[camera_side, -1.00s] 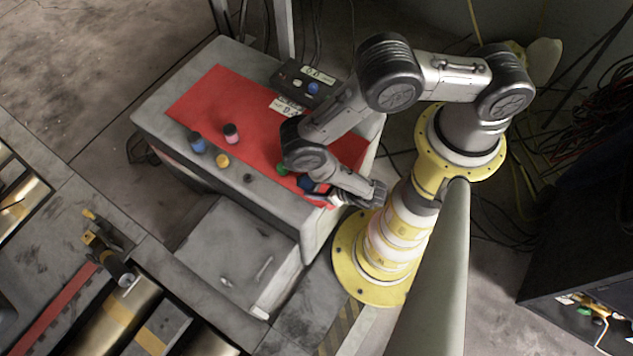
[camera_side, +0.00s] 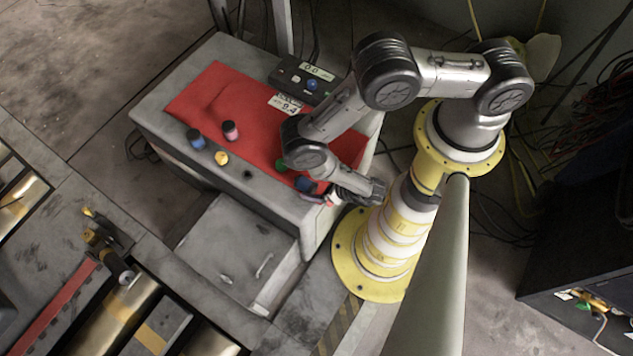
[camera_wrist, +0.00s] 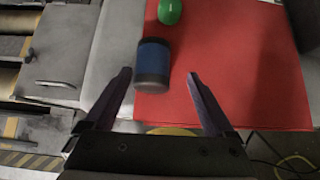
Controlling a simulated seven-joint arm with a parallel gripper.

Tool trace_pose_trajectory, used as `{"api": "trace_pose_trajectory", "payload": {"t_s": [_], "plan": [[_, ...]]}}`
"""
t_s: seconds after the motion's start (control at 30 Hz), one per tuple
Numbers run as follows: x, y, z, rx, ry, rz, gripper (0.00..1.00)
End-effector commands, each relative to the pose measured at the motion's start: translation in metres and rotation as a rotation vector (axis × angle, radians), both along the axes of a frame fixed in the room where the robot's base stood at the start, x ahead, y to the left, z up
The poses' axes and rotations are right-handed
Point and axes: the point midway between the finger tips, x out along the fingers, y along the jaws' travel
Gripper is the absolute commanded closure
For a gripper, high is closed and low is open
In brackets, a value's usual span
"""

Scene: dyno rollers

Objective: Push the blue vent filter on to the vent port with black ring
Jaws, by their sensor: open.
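A blue cylinder with dark ends, seemingly the vent filter, lies or stands near the red sheet's edge in the wrist view (camera_wrist: 153,62). In the side view it shows as a dark blue shape (camera_side: 305,184) beside my gripper (camera_side: 322,194). In the wrist view my gripper (camera_wrist: 160,76) is open, its two dark fingers apart, with the blue cylinder ahead between them, nearer the left finger; no grasp shows. A small black round piece (camera_side: 248,174) sits on the grey bench top; I cannot tell if it is the port's black ring.
A green piece (camera_wrist: 170,11) is just beyond the blue cylinder. Another blue cylinder (camera_side: 196,139), a pink-and-black one (camera_side: 230,131) and a yellow piece (camera_side: 221,158) stand farther left. A dark box with a display (camera_side: 305,80) is at the back. The red sheet (camera_side: 215,92) is mostly clear.

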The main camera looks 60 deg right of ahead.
Motion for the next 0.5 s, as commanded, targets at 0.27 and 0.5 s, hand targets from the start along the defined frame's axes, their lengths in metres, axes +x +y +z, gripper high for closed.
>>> {"api": "trace_pose_trajectory", "payload": {"t_s": [0.27, 0.5], "plan": [[-0.016, 0.002, 0.014, -0.001, 0.002, 0.006, 0.11], [-0.039, 0.001, 0.037, -0.001, -0.001, 0.006, 0.11]]}}
